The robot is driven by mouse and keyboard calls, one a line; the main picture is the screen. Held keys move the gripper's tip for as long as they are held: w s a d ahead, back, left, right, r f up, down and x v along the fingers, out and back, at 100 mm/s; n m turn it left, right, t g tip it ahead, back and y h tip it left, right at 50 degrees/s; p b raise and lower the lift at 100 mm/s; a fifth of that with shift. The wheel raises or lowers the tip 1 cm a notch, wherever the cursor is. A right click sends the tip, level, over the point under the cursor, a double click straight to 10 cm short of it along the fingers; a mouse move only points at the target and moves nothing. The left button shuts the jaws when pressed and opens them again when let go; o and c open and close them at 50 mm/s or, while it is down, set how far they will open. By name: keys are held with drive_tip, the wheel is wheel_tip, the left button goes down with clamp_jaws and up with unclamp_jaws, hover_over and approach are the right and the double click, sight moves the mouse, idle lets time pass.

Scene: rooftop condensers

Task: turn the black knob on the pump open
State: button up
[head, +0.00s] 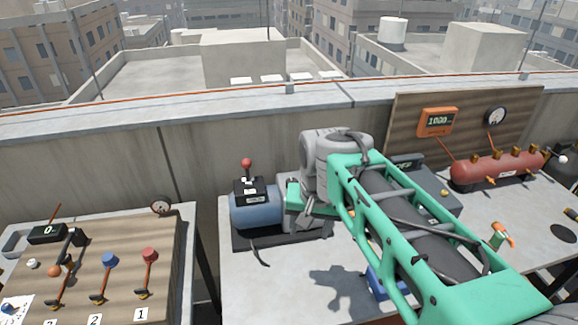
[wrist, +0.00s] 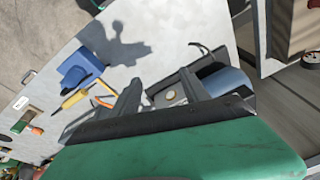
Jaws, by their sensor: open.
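The pump (head: 258,211) stands on the grey table left of my arm, with a blue cylindrical body. A black box with a red ball-topped lever sits on it. Its right part is hidden behind my wrist, and I cannot make out a black knob for certain. In the wrist view the pump's blue body (wrist: 232,80) shows beyond the right finger. A small cream round piece (wrist: 168,95) on a dark part shows between the fingers. My gripper (wrist: 160,84) is open and empty, close to the pump; I cannot tell whether it touches.
A board with several numbered valves (head: 117,260) stands at left, beyond a gap. At right are a red tank (head: 495,168) and an orange meter (head: 437,121). A blue item (wrist: 80,70) and a yellow-handled tool (wrist: 76,98) lie on the table. The table front is partly clear.

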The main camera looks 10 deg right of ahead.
drive_tip(key=w+r+m+p, duration=0.1)
drive_tip(key=w+r+m, duration=0.1)
drive_tip(key=w, duration=0.4)
drive_tip(key=w+r+m+g+p, duration=0.1)
drive_tip(key=w+r+m+p, duration=0.1)
drive_tip(key=w+m, duration=0.3)
drive_tip(key=w+r+m+g+p, duration=0.1)
drive_tip(key=w+m, duration=0.3)
drive_tip(key=w, duration=0.5)
drive_tip(key=shift+w+d+r+p, duration=0.1)
drive_tip(key=shift+d+r+p, duration=0.2)
drive_tip(key=shift+r+p, duration=0.3)
wheel_tip(320, 180, down, 8)
drive_tip(key=shift+r+p, duration=0.1)
drive_tip(key=shift+p, duration=0.4)
drive_tip(key=shift+c, duration=0.4)
clamp_jaws()
